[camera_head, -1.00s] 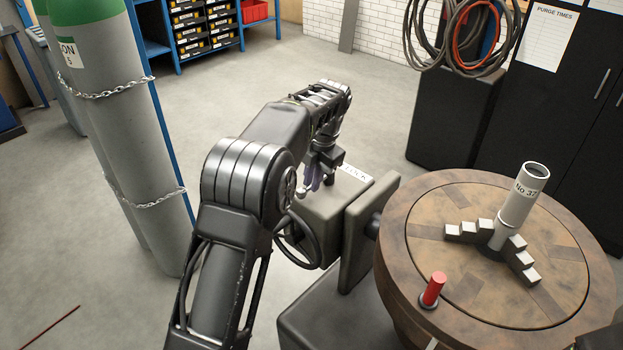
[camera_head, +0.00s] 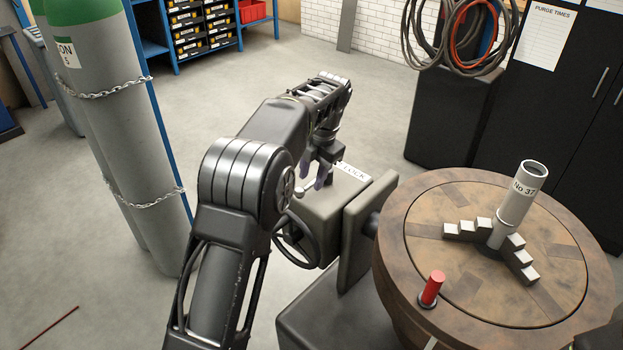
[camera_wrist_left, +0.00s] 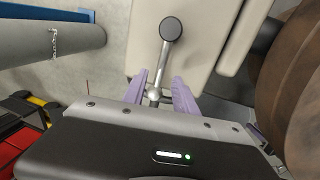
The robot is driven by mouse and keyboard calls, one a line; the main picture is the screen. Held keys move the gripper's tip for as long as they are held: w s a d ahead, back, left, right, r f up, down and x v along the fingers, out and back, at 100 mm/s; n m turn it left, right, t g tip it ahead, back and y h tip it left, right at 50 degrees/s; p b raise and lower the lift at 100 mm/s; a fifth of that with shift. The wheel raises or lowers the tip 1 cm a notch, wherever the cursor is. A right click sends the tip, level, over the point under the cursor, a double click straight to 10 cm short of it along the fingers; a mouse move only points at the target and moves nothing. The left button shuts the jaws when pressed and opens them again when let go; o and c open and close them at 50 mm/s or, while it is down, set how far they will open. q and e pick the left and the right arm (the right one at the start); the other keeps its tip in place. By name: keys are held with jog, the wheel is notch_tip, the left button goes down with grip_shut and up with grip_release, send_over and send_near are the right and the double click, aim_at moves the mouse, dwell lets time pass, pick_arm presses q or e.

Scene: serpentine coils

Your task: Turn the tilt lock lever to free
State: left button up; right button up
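The tilt lock lever is a thin metal rod with a pale ball end (camera_head: 299,191), on top of the grey tilt housing (camera_head: 325,212) beside a label reading "LOCK" (camera_head: 352,171). In the left wrist view the lever rod (camera_wrist_left: 163,62) runs from a dark round hub (camera_wrist_left: 171,29) down to its ball (camera_wrist_left: 153,93). My left gripper (camera_head: 314,181) is just above the lever; its purple fingers are spread apart. In the wrist view the ball shows between the fingers, with gaps on both sides. Contact is not visible. My right gripper is not in view.
A handwheel (camera_head: 297,240) is on the housing's near side. The round turntable (camera_head: 400,270) with a grey tube (camera_head: 516,195) and a red peg (camera_head: 432,288) stands to the right. Chained gas cylinders (camera_head: 125,150) stand at left. The floor behind is open.

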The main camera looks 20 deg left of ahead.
pick_arm(q)
notch_tip(320, 180, up, 6)
jog(key=d, duration=0.1)
jog(key=shift+s+d+r, duration=0.15)
jog(key=shift+s, duration=0.05)
dwell(0.3)
